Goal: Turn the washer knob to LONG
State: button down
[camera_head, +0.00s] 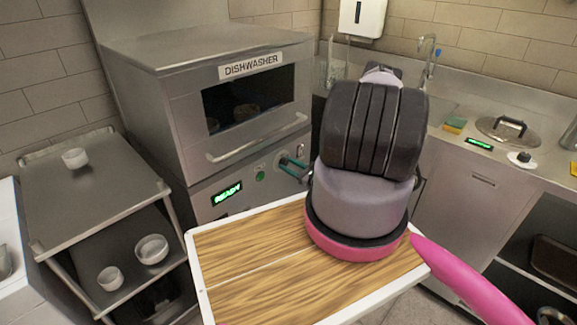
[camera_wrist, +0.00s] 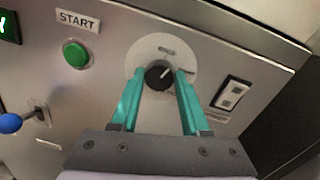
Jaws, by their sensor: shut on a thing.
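The washer is a steel dishwasher (camera_head: 240,75) with a dark window. Its knob (camera_wrist: 157,77) is small and black and sits on a white round dial (camera_wrist: 160,52) in the wrist view. A light pointer line on the knob points to the upper right. The dial markings are too small to read. My gripper (camera_wrist: 160,84) has its two teal fingers shut on the knob, one on each side. In the head view my gripper (camera_head: 293,163) reaches the front panel, and my arm hides the knob there.
A green START button (camera_wrist: 75,54) is left of the dial, and a rocker switch (camera_wrist: 231,94) is right. A blue-tipped lever (camera_wrist: 11,123) juts out at lower left. A green READY display (camera_head: 227,192) is on the panel. A steel cart (camera_head: 90,185) with bowls stands left.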

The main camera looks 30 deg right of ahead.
jog(key=m, duration=0.5)
jog(key=shift+m, duration=0.4)
jog(key=m, duration=0.6)
jog(key=shift+f+m+t+h, duration=0.1)
jog(key=shift+m+t+h, duration=0.3)
jog(key=m, duration=0.6)
jog(key=shift+m+h, duration=0.3)
jog(key=m, duration=0.5)
jog(key=shift+s+m, duration=0.1)
jog(key=shift+m, duration=0.3)
jog(key=shift+c, duration=1.9)
grip_release()
